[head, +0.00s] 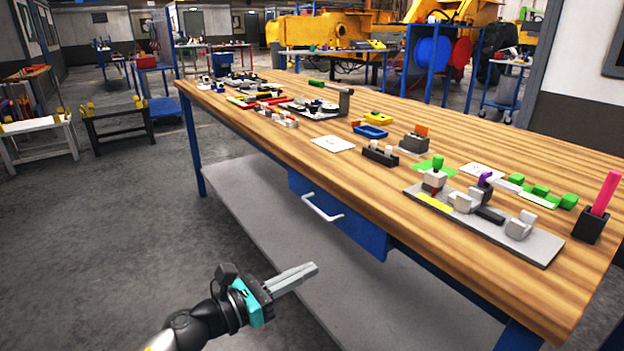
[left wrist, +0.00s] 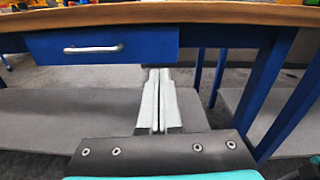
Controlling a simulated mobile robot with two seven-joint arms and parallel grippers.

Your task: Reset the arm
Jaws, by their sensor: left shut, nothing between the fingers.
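My left gripper (head: 312,268) is shut and empty. In the head view it is low in front of the workbench (head: 330,185), below the tabletop and apart from it. In the left wrist view its fingers (left wrist: 158,75) lie together and point under the bench, to the right of the blue drawer (left wrist: 100,46). The drawer also shows in the head view (head: 350,222), closed, with a pale metal handle (head: 321,208). My right gripper is in neither view.
The tabletop holds a grey plate with castings (head: 535,246), a black holder with a pink stick (head: 590,224), a blue tray (head: 370,131) and several small parts. A grey lower shelf (head: 250,195) lies under the bench.

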